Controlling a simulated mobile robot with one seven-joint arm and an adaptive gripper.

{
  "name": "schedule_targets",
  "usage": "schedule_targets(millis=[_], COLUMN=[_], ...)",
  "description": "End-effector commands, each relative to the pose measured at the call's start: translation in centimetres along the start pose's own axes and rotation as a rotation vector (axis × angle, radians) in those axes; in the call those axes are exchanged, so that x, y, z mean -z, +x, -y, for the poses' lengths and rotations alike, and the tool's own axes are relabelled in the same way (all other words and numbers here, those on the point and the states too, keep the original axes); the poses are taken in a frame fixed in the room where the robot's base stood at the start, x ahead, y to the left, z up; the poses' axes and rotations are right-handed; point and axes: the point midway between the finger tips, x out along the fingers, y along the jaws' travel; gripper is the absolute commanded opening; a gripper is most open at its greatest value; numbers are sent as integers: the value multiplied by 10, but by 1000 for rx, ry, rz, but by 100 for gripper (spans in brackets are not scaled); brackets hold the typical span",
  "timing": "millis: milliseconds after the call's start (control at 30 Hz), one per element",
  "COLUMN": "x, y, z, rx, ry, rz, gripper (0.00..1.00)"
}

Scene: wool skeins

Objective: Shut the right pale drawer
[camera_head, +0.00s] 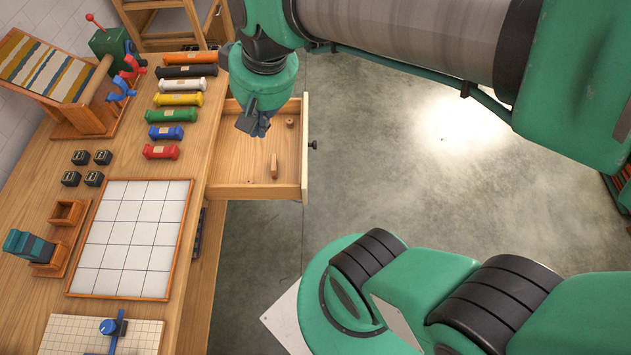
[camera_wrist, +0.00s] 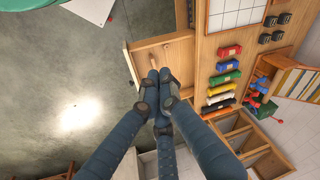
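The pale wooden drawer (camera_head: 240,190) stands pulled out from the right side of the workbench, with a dark knob (camera_head: 313,145) on its front panel. A small wooden piece (camera_head: 274,166) and a round wooden piece (camera_head: 290,122) lie inside it. In the wrist view the drawer (camera_wrist: 176,42) is at upper middle, its front panel facing left. My gripper (camera_head: 256,126) hangs over the drawer's open top, behind the front panel, and hides part of the inside. In the wrist view its fingertips (camera_wrist: 159,76) are close together with nothing seen between them.
The bench top carries a row of coloured wool skeins (camera_head: 173,113), a white gridded tray (camera_head: 132,238), several dark blocks (camera_head: 82,157) and a green winder (camera_head: 110,43). A wooden frame (camera_head: 165,42) stands at the back. Bare floor (camera_head: 400,170) lies right of the drawer.

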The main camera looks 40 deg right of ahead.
Motion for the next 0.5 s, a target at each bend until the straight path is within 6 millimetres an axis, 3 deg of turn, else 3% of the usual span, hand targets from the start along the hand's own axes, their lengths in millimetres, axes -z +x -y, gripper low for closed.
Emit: schedule_targets(millis=[500], x=[38], y=[70], z=[-58], rx=[90], ry=[339], rz=[295], gripper=[0])
